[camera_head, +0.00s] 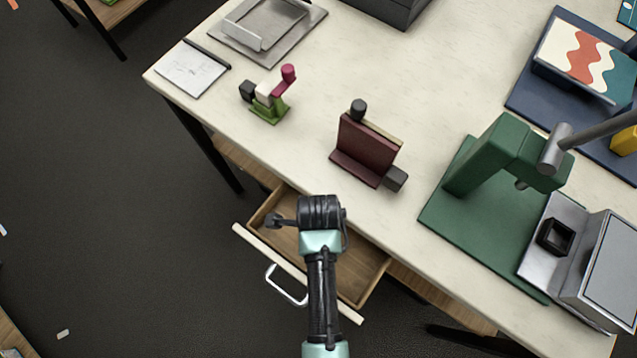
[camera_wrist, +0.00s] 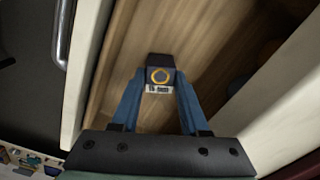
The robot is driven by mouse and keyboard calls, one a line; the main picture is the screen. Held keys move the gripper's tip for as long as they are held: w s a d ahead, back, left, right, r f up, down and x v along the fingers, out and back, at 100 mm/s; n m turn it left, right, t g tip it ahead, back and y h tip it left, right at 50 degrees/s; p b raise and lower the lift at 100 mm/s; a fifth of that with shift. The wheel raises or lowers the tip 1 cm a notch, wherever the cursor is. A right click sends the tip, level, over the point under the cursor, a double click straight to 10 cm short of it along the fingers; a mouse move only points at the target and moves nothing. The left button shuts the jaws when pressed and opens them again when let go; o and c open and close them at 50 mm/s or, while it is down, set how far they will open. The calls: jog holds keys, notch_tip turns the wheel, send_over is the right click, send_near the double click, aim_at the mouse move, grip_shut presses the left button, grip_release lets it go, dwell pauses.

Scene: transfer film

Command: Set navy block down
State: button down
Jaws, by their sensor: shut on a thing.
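The navy block (camera_wrist: 160,61) is a small dark block with a yellow ring and a white printed label on its face. In the wrist view, my gripper (camera_wrist: 159,82) has its two blue fingers shut on the block from both sides. The block is over the wooden floor of the open drawer (camera_wrist: 208,35); I cannot tell whether it touches the floor. In the head view, my arm reaches over the drawer (camera_head: 367,276), and the fingers and block are hidden beneath my wrist.
The drawer's pale front (camera_head: 252,250) has a metal handle (camera_head: 287,285). On the table (camera_head: 430,75) above stand a maroon holder (camera_head: 365,150), a small green-based stand (camera_head: 268,108) and a green press (camera_head: 490,170). The drawer's visible floor is mostly bare.

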jog(key=shift+f, duration=0.15)
jog(key=shift+c, duration=2.1)
grip_release()
